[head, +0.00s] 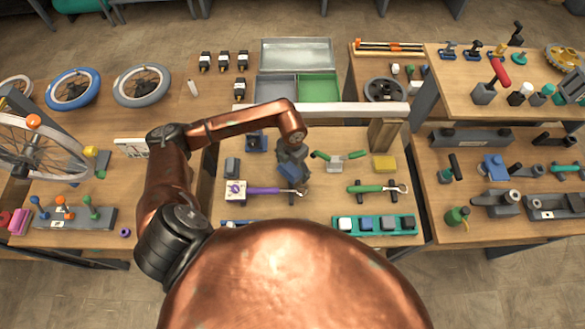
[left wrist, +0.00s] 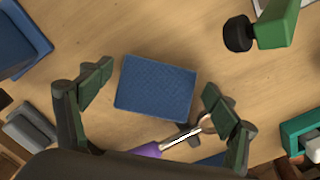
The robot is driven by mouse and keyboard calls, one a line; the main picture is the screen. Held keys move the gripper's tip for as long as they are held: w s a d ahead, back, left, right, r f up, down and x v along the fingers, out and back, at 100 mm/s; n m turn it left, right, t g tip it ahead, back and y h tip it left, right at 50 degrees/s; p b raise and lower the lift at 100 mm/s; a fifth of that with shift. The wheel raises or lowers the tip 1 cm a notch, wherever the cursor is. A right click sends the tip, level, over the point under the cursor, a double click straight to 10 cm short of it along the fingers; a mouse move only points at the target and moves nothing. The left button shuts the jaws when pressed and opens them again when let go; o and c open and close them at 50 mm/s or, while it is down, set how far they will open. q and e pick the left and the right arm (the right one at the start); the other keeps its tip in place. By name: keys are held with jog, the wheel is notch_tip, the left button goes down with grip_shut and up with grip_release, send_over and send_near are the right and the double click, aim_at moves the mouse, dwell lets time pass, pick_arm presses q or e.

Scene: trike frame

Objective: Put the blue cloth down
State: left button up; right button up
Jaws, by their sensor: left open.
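The blue cloth (left wrist: 155,87) is a small, flat, textured rectangle over the wooden tabletop in the left wrist view. It shows in the head view (head: 289,172) just below my left gripper (head: 293,158). The left gripper is open. Its two fingers stand on either side of the cloth, with a gap on each side, and do not touch it in the left wrist view. The cloth looks as if it lies flat on the table. My right gripper is not in view.
A purple-handled wrench (head: 262,190) lies just in front of the cloth. A green-handled tool (head: 340,157) and a yellow block (head: 384,163) lie to the right. A teal tray of blocks (head: 374,224) is at the front edge. A grey-green open box (head: 295,88) stands behind.

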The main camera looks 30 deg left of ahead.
aim_at(293, 169)
pick_arm(q)
notch_tip(293, 169, up, 8)
jog(key=shift+d+f, duration=0.1)
jog(key=shift+f, duration=0.15)
jog(key=shift+f, duration=0.1)
dwell(0.4)
